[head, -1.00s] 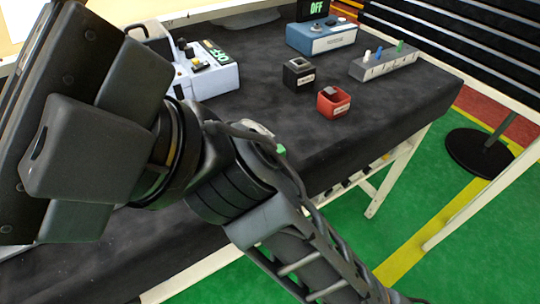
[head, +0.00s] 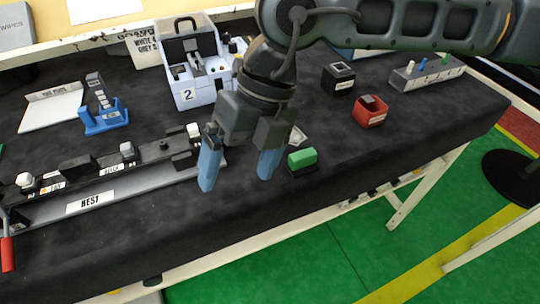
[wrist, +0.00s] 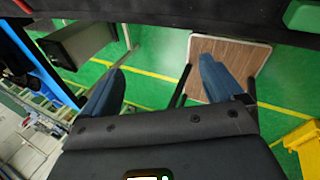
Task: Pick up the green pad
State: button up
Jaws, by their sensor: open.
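The green pad (head: 302,158) sits on a small dark base on the black bench top, near the front edge. It also shows at the top right corner of the wrist view (wrist: 303,16). My gripper (head: 238,172) is open and empty, its two blue fingers pointing down, to the left of the pad and apart from it. In the wrist view, the fingers (wrist: 158,82) are spread with only floor and distant furniture between them.
A nest fixture (head: 90,203) lies left of my gripper. A white machine marked 2 (head: 195,97) stands behind. A red bin (head: 370,112), a black bin (head: 338,78) and a grey peg rack (head: 428,72) are to the right. The bench's front right stretch is clear.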

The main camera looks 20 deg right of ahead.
aim_at(303, 154)
jog(key=w+d+h, duration=0.1)
jog(key=d, duration=0.3)
jog(key=w+d+m+t+h, duration=0.1)
jog(key=d+h, duration=0.1)
jog(key=d, duration=0.2)
jog(key=w+d+f+h, duration=0.1)
jog(key=w+d, duration=0.1)
jog(key=d, duration=0.3)
jog(key=shift+w+m+t, duration=0.1)
jog(key=shift+m+t, duration=0.2)
jog(key=shift+m, duration=0.1)
jog(key=shift+d+f+h, duration=0.25)
jog(key=shift+h, duration=0.05)
jog(key=f, duration=0.2)
jog(key=f+p, duration=0.1)
jog(key=f, duration=0.2)
jog(key=f+p, duration=0.1)
jog(key=f, duration=0.1)
jog(key=shift+w+d+f, duration=0.15)
jog(key=shift+w+f, duration=0.05)
jog(key=shift+w, duration=0.05)
jog(key=shift+c, duration=0.2)
jog(key=c, duration=1.2)
jog(key=shift+r, duration=0.15)
